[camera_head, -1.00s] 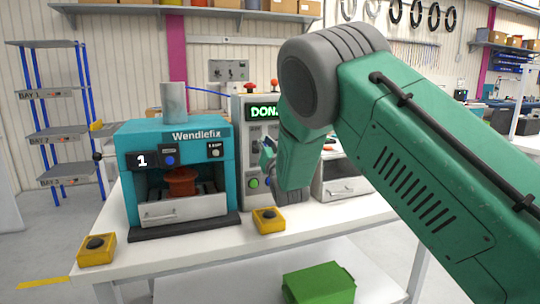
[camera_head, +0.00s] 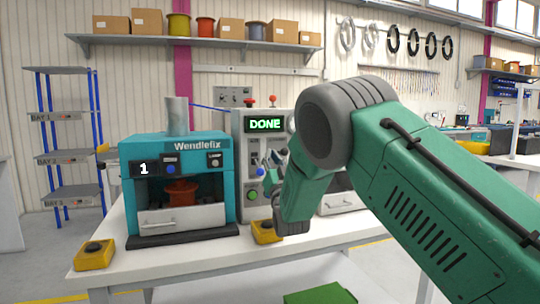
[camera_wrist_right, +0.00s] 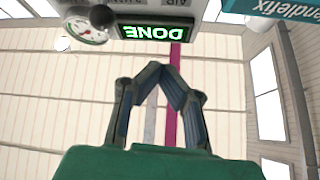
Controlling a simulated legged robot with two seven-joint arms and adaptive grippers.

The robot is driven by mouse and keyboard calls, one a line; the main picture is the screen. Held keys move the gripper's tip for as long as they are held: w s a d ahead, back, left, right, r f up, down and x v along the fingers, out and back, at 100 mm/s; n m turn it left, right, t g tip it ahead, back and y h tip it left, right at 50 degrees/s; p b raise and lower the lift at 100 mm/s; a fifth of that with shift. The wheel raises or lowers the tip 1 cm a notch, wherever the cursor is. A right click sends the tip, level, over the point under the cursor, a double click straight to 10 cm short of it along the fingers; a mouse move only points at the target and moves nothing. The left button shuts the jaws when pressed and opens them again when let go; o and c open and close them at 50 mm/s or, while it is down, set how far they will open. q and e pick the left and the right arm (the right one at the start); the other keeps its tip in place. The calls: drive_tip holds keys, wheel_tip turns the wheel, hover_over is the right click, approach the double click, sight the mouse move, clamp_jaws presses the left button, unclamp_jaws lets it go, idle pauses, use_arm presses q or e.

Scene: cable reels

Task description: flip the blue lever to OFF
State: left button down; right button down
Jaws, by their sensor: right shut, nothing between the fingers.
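A grey control box (camera_head: 246,205) with a lit green DONE display (camera_head: 265,124) stands on the white table, right of the teal Wendlefix machine (camera_head: 178,147). Small controls line the box front, with a green button (camera_head: 252,195) low down. I cannot pick out the blue lever for certain; my arm and gripper hide part of the panel. My right gripper (camera_head: 272,159) is in front of the box, below the display. In the right wrist view its fingers (camera_wrist_right: 160,70) meet at the tips with nothing between them. The display shows upside down there. My left gripper is out of view.
An orange reel (camera_head: 181,192) sits inside the teal machine. A green box (camera_head: 320,294) is below the table. Blue-posted shelves (camera_head: 68,132) stand at the left.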

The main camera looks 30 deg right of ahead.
drive_tip(key=s+a+f, duration=0.1)
drive_tip(key=s+f, duration=0.2)
drive_tip(key=f, duration=0.4)
drive_tip(key=shift+a+f, duration=0.25)
drive_tip(key=shift+f, duration=0.1)
drive_tip(key=s+a+f+n+g+y+p, duration=0.15)
drive_tip(key=s+f+g, duration=0.3)
drive_tip(key=f, duration=0.55)
drive_tip(key=s+a+f+n+g+y, duration=0.1)
drive_tip(key=s+a+f+g+y, duration=0.3)
drive_tip(key=f, duration=0.6)
drive_tip(key=s+a+f+n+g+h+p, duration=0.1)
drive_tip(key=s+f+g, duration=0.2)
drive_tip(key=s+f, duration=0.5)
drive_tip(key=s+a+f+n+g+y, duration=0.1)
drive_tip(key=s+a+f+g, duration=0.1)
drive_tip(key=s, duration=0.8)
drive_tip(key=s+a+f+n+g+y+p, duration=0.1)
drive_tip(key=s+f+g, duration=0.4)
drive_tip(key=s, duration=0.5)
drive_tip(key=s+a+f+n+g+y, duration=0.1)
drive_tip(key=s+a+f+g, duration=0.3)
drive_tip(key=s, duration=0.6)
drive_tip(key=shift+s+f+p, duration=0.15)
drive_tip(key=shift+f+p, duration=0.2)
drive_tip(key=shift+f, duration=0.15)
